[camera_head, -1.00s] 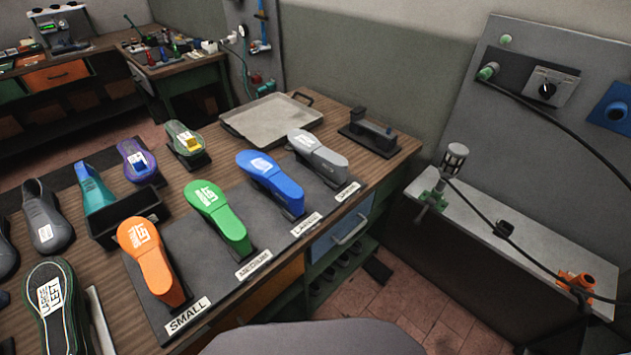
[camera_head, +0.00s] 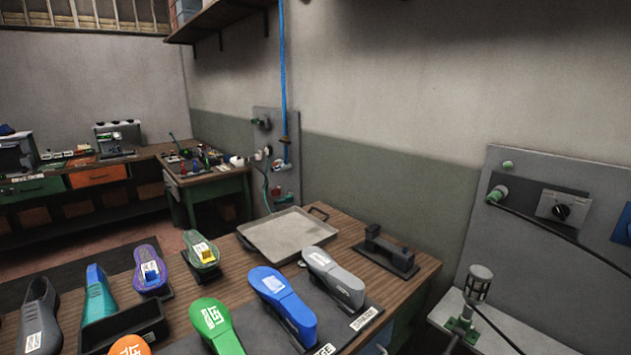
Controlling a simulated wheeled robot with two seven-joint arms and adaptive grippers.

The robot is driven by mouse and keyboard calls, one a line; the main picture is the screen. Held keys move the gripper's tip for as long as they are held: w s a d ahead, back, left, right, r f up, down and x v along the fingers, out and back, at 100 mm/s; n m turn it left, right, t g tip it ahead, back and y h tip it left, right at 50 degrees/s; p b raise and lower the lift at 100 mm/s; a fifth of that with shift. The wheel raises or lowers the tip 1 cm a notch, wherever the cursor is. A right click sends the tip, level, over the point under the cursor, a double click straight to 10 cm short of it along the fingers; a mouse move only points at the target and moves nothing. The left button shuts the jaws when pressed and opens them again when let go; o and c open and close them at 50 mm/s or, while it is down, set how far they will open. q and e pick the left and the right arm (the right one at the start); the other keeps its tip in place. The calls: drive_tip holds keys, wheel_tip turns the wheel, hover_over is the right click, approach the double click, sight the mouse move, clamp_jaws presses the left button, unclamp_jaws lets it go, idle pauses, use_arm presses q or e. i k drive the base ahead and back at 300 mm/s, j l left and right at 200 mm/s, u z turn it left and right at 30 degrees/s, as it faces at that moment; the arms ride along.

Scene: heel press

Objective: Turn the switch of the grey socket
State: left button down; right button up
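The grey switch box (camera_head: 562,207) with a black rotary knob (camera_head: 562,211) is on the upright grey panel (camera_head: 600,270) at the right. A green plug (camera_head: 497,195) sits just left of the box, on the same dark backing strip, with a black cable running from it. The knob's exact setting is too small to tell. Neither of my grippers is in view.
A blue socket (camera_head: 625,222) is cut off at the right edge. A grey shelf (camera_head: 441,314) below the panel carries a green clamp with a caged lamp (camera_head: 478,284). The workbench holds coloured shoe lasts, a metal tray (camera_head: 288,234) and a dark fixture (camera_head: 386,252).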

sight(561, 210)
drive_tip(key=z, duration=1.5)
